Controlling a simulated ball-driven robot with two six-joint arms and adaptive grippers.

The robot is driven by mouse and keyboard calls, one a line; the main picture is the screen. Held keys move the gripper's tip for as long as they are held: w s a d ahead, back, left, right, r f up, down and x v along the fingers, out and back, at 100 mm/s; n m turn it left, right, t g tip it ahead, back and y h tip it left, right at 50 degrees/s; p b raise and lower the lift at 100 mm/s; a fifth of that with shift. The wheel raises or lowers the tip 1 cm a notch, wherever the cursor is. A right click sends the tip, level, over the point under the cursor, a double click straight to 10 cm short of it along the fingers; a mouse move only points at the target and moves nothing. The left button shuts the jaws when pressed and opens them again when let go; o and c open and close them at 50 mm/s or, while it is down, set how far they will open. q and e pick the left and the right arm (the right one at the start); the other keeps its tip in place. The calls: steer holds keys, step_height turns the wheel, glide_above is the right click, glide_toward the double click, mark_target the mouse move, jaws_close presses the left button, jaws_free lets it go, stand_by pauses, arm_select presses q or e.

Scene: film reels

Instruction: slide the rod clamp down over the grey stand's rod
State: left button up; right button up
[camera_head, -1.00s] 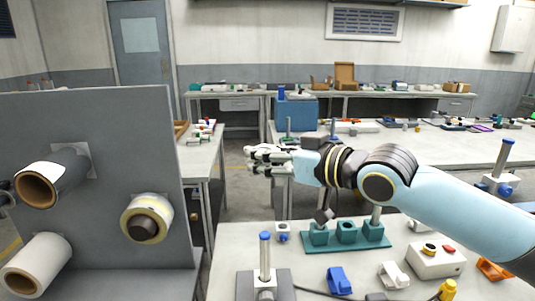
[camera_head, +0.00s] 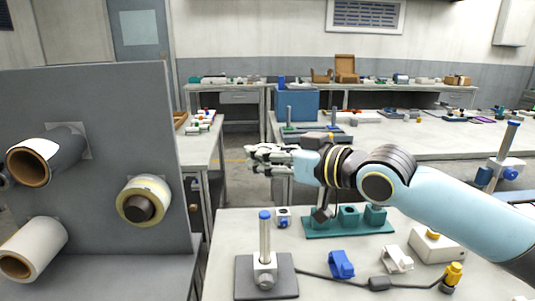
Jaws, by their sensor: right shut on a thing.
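The grey stand (camera_head: 246,285) is on the near table, its bare upright rod (camera_head: 265,240) tipped in blue, with a pale collar at its foot. A small white block with a dark opening and a blue knob (camera_head: 283,217), which looks like a rod clamp, sits on the table behind the rod. My right gripper (camera_head: 256,160) points left, above and beyond the rod's top in the picture. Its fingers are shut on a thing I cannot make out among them. My left gripper is out of view.
A grey panel (camera_head: 95,110) with film rolls stands at the left. A teal holder (camera_head: 348,232) is below my right forearm. A blue clip (camera_head: 340,264), a white clip (camera_head: 397,260) and a cable lie right of the stand. A second rod stand (camera_head: 506,145) is at the far right.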

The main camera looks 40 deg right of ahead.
steer(key=b, duration=0.4)
glide_above(269, 238)
steer(key=shift+w+f, duration=0.2)
steer(key=shift+f, duration=2.1)
steer(key=shift+f, duration=0.1)
steer(key=shift+f+b, duration=2)
steer(key=shift+f, duration=0.4)
steer(key=shift+f+b, duration=1.65)
steer(key=shift+f, duration=0.3)
steer(key=shift+f+b, duration=0.5)
steer(key=shift+f+b, duration=2.2)
steer(key=shift+f, duration=0.35)
steer(key=shift+f, duration=0.1)
